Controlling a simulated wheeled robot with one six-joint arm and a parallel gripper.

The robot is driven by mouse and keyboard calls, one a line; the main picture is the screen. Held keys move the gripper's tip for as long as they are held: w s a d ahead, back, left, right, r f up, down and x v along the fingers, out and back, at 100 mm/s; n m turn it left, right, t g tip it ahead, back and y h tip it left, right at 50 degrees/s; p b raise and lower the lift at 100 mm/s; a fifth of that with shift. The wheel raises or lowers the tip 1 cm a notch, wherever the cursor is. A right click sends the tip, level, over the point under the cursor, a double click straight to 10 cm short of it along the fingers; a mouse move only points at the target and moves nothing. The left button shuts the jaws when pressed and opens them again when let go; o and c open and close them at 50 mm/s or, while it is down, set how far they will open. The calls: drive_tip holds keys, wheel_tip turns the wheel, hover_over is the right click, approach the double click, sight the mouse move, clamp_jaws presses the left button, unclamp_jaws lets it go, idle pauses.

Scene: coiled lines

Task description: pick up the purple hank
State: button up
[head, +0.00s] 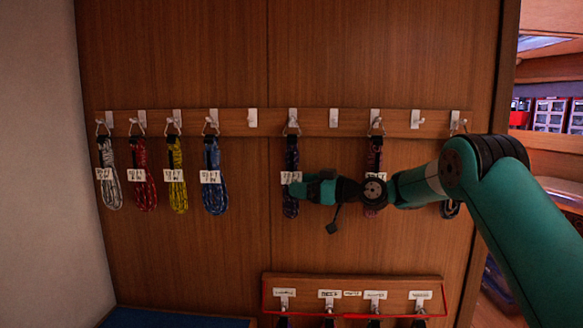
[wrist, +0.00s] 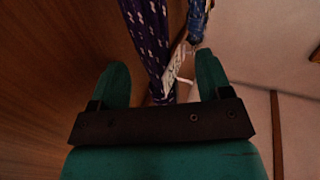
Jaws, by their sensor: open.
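The purple hank (head: 291,155), dark with white flecks, hangs from a hook near the middle of the upper rail, with a white tag. My gripper (head: 304,188) reaches it from the right and hides part of it. In the wrist view the purple hank (wrist: 148,35) runs down into the gap between the two green fingers of my gripper (wrist: 162,78). Its white tag (wrist: 178,68) hangs beside it, towards the right finger. The jaws are open. I see no clear contact between the fingers and the hank.
White (head: 109,180), red (head: 143,180), yellow (head: 177,180) and blue (head: 213,185) hanks hang to the left. A dark reddish hank (head: 374,155) hangs behind my arm. Some hooks are empty. A lower rack (head: 352,285) with a red front bar is below.

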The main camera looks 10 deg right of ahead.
drive_tip(key=shift+p+x, duration=0.45)
drive_tip(key=shift+x, duration=0.7)
drive_tip(key=c, duration=1)
drive_tip(key=shift+c, duration=0.3)
